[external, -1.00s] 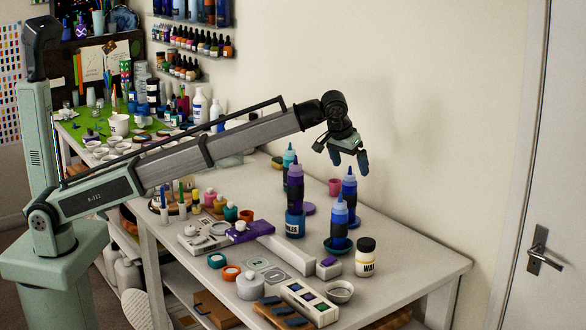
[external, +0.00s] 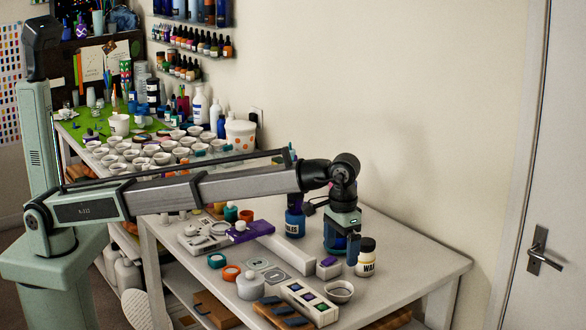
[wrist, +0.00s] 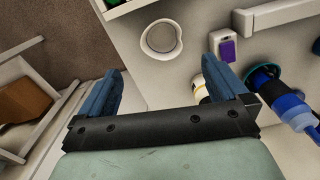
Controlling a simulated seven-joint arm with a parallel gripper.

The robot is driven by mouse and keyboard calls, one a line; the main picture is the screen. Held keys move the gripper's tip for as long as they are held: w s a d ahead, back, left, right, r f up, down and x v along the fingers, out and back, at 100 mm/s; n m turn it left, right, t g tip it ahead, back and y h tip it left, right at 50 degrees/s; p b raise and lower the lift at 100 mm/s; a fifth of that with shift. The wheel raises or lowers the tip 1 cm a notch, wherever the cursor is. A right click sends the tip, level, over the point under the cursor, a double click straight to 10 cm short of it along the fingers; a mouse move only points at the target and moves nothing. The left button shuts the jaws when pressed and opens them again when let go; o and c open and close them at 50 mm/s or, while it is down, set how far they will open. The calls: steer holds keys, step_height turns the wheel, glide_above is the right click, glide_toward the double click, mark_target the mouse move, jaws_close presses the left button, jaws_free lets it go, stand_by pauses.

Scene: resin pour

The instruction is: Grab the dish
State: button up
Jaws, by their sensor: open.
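A small round white dish (external: 340,291) sits near the front edge of the white table, in front of the wax jar. In the wrist view the dish (wrist: 161,38) lies ahead, roughly centred between the fingertips, with nothing touching it. My gripper (external: 342,246) points down with its blue fingers apart and empty, above and behind the dish in the external view. In the wrist view the gripper (wrist: 162,70) shows both fingers spread wide. A teal dish (wrist: 263,74) under a blue bottle shows at the right of the wrist view; my gripper mostly hides it in the external view.
The wax jar (external: 366,258) stands close beside my gripper; in the wrist view it (wrist: 200,88) is partly hidden by the right finger. A blue bottle (external: 295,222) stands behind. A white block with a purple patch (external: 328,267) and a colour tray (external: 308,301) flank the dish.

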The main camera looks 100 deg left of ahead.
glide_toward(340, 289)
steer(key=d+f, duration=0.2)
steer(key=d, duration=0.1)
steer(key=shift+f, duration=0.35)
steer(key=shift+a+f, duration=0.15)
steer(key=shift+f, duration=2.55)
steer(key=c, duration=0.9)
